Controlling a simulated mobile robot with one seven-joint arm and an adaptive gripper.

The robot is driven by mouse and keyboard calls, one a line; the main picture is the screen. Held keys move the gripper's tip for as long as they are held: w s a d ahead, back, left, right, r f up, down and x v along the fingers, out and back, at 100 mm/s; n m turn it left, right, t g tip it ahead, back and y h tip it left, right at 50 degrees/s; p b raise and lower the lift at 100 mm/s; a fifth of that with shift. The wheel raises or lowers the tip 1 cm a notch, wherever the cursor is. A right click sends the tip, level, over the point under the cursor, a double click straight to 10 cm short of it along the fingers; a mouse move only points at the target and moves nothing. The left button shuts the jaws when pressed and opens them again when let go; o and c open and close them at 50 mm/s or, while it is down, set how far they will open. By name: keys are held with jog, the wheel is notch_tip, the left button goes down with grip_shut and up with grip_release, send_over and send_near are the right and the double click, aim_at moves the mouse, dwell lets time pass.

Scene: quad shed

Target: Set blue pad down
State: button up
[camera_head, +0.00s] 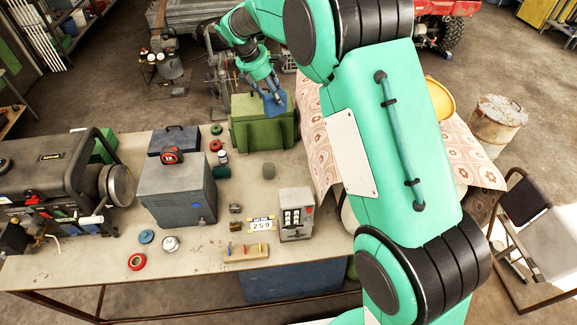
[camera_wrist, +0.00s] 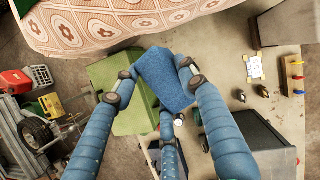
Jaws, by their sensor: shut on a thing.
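The blue pad (camera_wrist: 165,80) is in my gripper (camera_wrist: 158,85), with the fingers closed around it in the wrist view. In the head view the pad (camera_head: 276,102) and my gripper (camera_head: 270,88) are at the top right part of the green box (camera_head: 252,128). The green box also shows under the pad in the wrist view (camera_wrist: 110,74). I cannot tell whether the pad touches the box. Part of the pad is hidden by the fingers.
A grey metal cabinet (camera_head: 177,188), a dark blue box (camera_head: 174,140), a red tape measure (camera_head: 171,155) and a keypad box (camera_head: 296,212) stand on the workbench (camera_head: 110,262). A patterned cloth (camera_head: 318,150) lies right of the green box. Bare bench shows in front of the green box.

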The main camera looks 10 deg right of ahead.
jog(key=w+d+n+t+y, duration=0.1)
jog(key=w+d+n, duration=0.3)
jog(key=d+n, duration=0.1)
notch_tip(320, 180, down, 24)
jog(key=shift+s+f, duration=0.2)
jog(key=shift+s, duration=0.05)
notch_tip(320, 180, down, 6)
jog(key=shift+b, duration=0.4)
dwell(0.3)
jog(key=shift+f, duration=0.15)
jog(key=shift+f, duration=1.85)
jog(key=o, duration=0.8)
jog(key=shift+f, duration=0.1)
jog(key=shift+c, duration=0.2)
